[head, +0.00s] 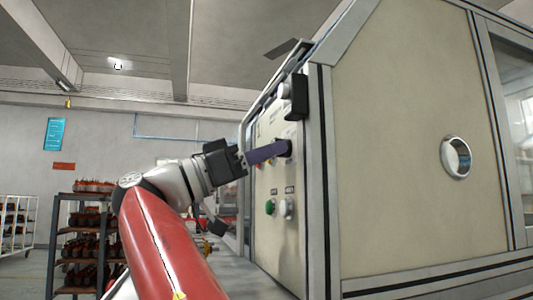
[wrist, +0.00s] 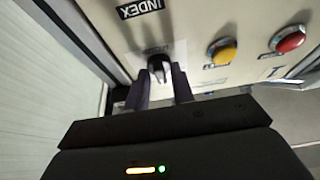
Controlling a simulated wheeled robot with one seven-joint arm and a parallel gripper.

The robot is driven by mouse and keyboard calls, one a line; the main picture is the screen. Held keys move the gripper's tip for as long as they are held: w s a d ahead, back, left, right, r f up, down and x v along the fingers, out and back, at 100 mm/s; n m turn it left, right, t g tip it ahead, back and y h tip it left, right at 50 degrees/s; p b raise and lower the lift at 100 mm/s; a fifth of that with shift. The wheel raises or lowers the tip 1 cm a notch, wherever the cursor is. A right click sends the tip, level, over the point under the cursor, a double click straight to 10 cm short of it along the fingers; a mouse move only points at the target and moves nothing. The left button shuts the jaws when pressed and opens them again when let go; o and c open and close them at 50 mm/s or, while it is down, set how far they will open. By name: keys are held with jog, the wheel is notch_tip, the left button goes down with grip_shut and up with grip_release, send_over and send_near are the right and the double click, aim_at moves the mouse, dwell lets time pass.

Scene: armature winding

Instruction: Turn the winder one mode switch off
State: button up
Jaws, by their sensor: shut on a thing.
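The mode switch is a black rotary knob (wrist: 158,66) on the cream control panel (head: 278,240) of the winder. In the wrist view an upside-down INDEX label (wrist: 143,8) sits beside it. My gripper (wrist: 160,82) has its two purple fingers on either side of the knob and is shut on it. In the head view my gripper (head: 276,151) reaches the panel from the left, and its fingers meet the black knob (head: 288,148). The fingers partly hide the knob, so its exact setting is hard to read.
A yellow button (wrist: 222,51) and a red button (wrist: 289,40) sit on the panel beside the switch. Below the switch are a green button (head: 270,207) and a pale one (head: 287,208). A black box (head: 296,97) juts out above. A rack of parts (head: 80,245) stands at left.

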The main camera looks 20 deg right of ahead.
jog(key=o, duration=0.7)
jog(key=shift+a, duration=0.1)
jog(key=v, duration=0.7)
jog(key=shift+a+f, duration=0.2)
jog(key=shift+a, duration=0.05)
